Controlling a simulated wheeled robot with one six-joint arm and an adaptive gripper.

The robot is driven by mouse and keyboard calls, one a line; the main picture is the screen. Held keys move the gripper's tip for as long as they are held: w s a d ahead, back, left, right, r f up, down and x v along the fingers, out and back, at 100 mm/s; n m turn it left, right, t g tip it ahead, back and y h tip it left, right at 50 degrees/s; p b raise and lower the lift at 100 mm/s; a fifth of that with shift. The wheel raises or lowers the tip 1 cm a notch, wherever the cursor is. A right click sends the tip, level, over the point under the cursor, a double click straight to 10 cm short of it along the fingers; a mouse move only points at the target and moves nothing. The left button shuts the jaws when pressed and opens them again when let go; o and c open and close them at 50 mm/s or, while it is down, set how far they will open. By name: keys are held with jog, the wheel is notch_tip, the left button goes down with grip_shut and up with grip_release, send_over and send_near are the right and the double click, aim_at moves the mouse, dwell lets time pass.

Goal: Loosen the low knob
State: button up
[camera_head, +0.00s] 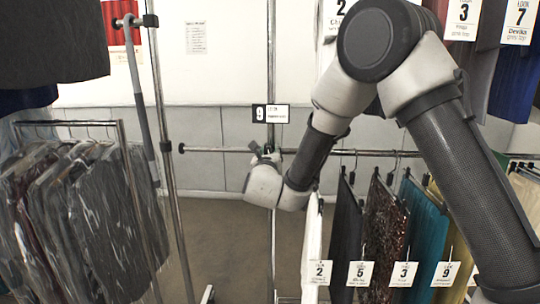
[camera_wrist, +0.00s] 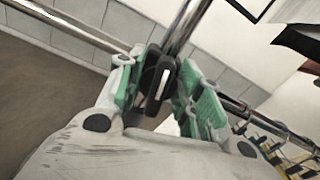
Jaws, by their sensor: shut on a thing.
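The low knob (camera_wrist: 161,82) is black with a white stripe and sits on the upright chrome post, near the crossing with a horizontal rail. My gripper (camera_wrist: 165,88) has its green-padded fingers on either side of the knob and is shut on it in the wrist view. In the head view my gripper (camera_head: 266,154) is at the post (camera_head: 271,80), level with the rail and just below a small black "9" sign. There the knob is mostly hidden behind the fingers.
The horizontal rail (camera_head: 220,150) runs to both sides of the post. Garments with number tags (camera_head: 362,273) hang below it at the right, under my arm. A rack of dark covered garments (camera_head: 100,210) stands at the left. Open floor (camera_head: 225,235) shows between them.

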jog(key=n, duration=0.4)
jog(key=shift+a+n, duration=0.15)
jog(key=shift+n, duration=0.15)
jog(key=n, duration=0.3)
jog(key=shift+f+n, duration=0.15)
jog(key=shift+n, duration=0.15)
jog(key=n, duration=0.3)
jog(key=shift+a+f+n, duration=0.1)
jog(key=shift+n, duration=0.2)
jog(key=shift+f+n, duration=0.1)
jog(key=shift+n, duration=1.7)
jog(key=o, duration=1)
jog(key=s, duration=1.2)
jog(key=shift+a, duration=0.25)
